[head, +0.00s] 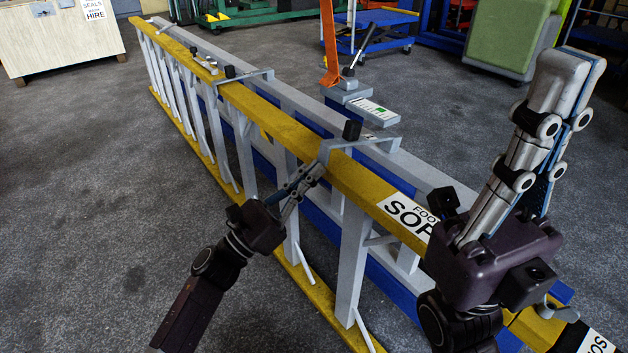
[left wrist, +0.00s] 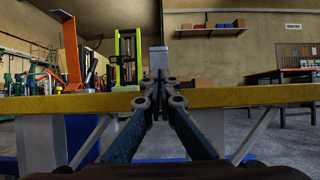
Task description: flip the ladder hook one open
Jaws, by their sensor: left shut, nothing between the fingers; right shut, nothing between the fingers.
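A ladder with yellow rails (head: 262,108) and grey rungs lies on its side across the floor. The nearest grey ladder hook (head: 372,141) has a black knob and spans the top yellow rail. No label shows which hook is hook one. My left gripper (head: 318,168) is shut and empty, with its tips at the hook's near, down-turned end. In the left wrist view the tips (left wrist: 159,82) are just below the grey hook (left wrist: 159,58), in front of the yellow rail; contact is unclear. My right gripper (head: 574,62) is shut, empty and raised at the right.
Two more grey hooks with black knobs, a middle one (head: 236,77) and a far one (head: 203,62), sit along the ladder. An orange-handled grey jack (head: 346,92) stands behind it. A blue trolley (head: 375,30) is at the back. The floor left of the ladder is clear.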

